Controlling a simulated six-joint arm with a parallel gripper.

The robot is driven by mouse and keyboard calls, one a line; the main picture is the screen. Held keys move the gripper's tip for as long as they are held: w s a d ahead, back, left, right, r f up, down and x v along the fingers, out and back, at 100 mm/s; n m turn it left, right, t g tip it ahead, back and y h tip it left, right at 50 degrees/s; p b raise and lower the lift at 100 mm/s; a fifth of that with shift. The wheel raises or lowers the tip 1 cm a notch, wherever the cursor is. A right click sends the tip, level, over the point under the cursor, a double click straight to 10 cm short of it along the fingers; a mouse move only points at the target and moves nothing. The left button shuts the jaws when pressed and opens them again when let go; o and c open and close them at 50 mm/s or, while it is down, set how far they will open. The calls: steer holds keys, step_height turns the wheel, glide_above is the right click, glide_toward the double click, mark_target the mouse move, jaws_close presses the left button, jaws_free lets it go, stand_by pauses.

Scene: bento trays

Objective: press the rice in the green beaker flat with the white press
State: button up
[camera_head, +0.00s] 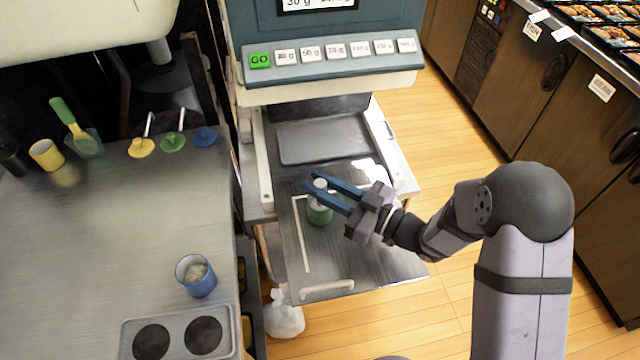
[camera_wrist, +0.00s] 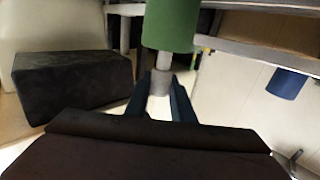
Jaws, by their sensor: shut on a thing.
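The green beaker (camera_head: 319,211) stands on the metal shelf below the dispenser. In the wrist view, which looks upside down, the green beaker (camera_wrist: 172,25) is at the top. The white press (camera_head: 321,183) shows as a pale knob just above the beaker's mouth. In the wrist view its grey-white stem (camera_wrist: 160,82) runs to the beaker's mouth. My gripper (camera_head: 309,180) is shut on this stem, with its blue fingers on both sides. The rice, the beaker's inside and the press's lower end are hidden.
A blue beaker (camera_head: 196,277) with pale contents stands on the left counter (camera_head: 130,240), near a plate with two dark round recesses (camera_head: 176,338). Yellow, green and blue tools, a yellow cup (camera_head: 46,154) and a green-handled spatula (camera_head: 70,125) are at the back. The dispenser (camera_head: 330,60) overhangs the shelf.

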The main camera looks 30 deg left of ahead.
stand_by(0.4)
steer(key=shift+r+p, duration=3.1)
steer(key=shift+r, duration=0.7)
steer(key=shift+r, duration=0.1)
step_height(320, 180, up, 4)
steer(key=p, duration=0.3)
